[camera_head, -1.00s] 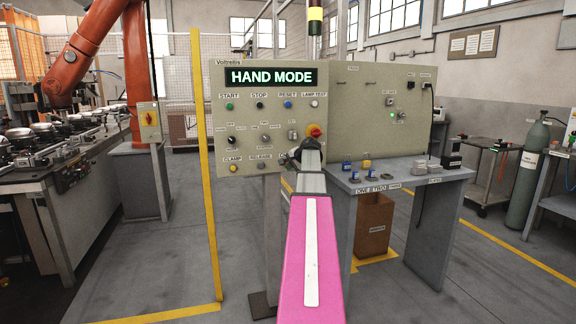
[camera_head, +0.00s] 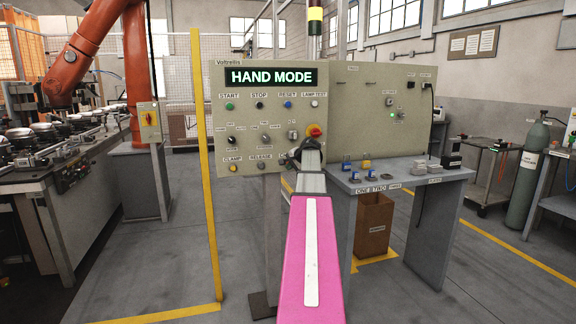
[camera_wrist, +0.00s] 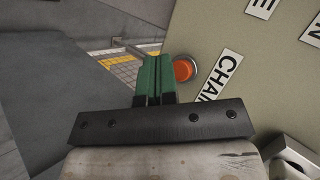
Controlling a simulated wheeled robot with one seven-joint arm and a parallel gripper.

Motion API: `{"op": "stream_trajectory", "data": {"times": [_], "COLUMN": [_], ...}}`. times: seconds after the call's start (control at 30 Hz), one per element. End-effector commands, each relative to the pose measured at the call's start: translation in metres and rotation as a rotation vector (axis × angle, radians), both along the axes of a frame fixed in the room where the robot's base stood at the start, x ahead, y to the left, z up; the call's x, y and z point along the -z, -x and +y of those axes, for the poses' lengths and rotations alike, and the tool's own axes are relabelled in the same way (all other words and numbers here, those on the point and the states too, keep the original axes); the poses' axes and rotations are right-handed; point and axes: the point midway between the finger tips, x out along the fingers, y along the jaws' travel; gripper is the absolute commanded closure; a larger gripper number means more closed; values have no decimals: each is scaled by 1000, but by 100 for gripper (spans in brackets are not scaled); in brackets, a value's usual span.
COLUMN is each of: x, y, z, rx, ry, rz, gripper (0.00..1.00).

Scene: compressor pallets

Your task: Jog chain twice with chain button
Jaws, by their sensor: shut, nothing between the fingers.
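The chain button, round and orange-red in a grey ring (camera_wrist: 184,70), shows in the wrist view on the beige panel. A partly cut-off label beside it reads "CHAI". My gripper (camera_wrist: 153,60) has green fingers closed together, just left of the button in the picture. Whether a fingertip touches the button or its ring is not clear. In the head view my gripper (camera_head: 297,157) is a dark shape at the lower right of the control panel (camera_head: 240,115), and the chain button is hidden behind my arm. The panel display (camera_head: 271,77) reads "HAND MODE".
A red knob on a yellow plate (camera_head: 314,130) sits just above my gripper. Clamp (camera_head: 232,168) and release buttons are to its left. A grey bench (camera_head: 440,177) with small parts stands at right. A yellow post (camera_head: 203,160) stands left of the panel.

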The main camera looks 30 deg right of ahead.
Motion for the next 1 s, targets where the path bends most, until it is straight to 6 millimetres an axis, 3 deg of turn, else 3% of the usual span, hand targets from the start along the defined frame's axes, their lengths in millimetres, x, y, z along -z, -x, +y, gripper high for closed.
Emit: {"op": "stream_trajectory", "data": {"times": [1.0], "x": [0], "y": [-10], "z": [-2], "rx": [0], "ry": [0], "rz": [0], "gripper": [100]}}
